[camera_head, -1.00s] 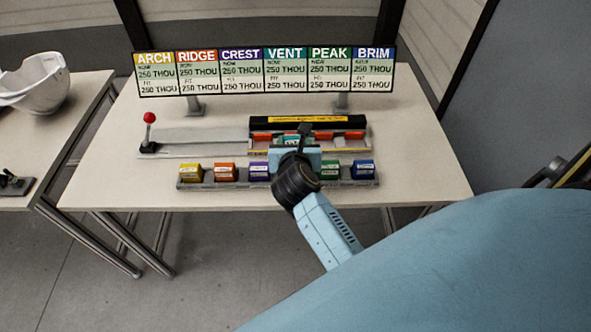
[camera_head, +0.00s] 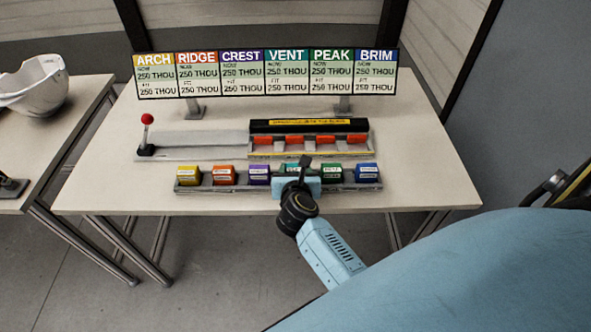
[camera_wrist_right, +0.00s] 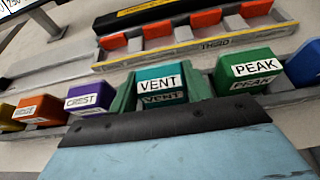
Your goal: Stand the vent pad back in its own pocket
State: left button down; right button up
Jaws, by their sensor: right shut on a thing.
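The teal vent pad (camera_wrist_right: 158,84), labelled VENT, is between the two fingers of my right gripper (camera_wrist_right: 160,98), which is shut on it. In the head view the vent pad (camera_head: 291,167) shows only in part behind my right gripper (camera_head: 297,174). It is at the pad rack (camera_head: 357,188), in line between the purple crest pad (camera_wrist_right: 90,97) and the green peak pad (camera_wrist_right: 250,72). Its lower part and its pocket are hidden by the gripper, so I cannot tell whether it is seated. My left gripper is not in view.
Yellow arch (camera_head: 188,174), orange ridge (camera_head: 223,173) and blue brim (camera_head: 367,172) pads stand in the rack. Behind it is a fixture (camera_head: 310,153) with orange blocks and a red-knobbed lever (camera_head: 147,120). A sign board (camera_head: 265,73) stands at the back. The table front is clear.

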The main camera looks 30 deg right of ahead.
jog(key=o, duration=1)
jog(key=shift+f, duration=0.1)
jog(key=shift+c, duration=0.2)
jog(key=shift+r, duration=0.2)
jog(key=p+v, duration=0.1)
jog(key=v, duration=1.1)
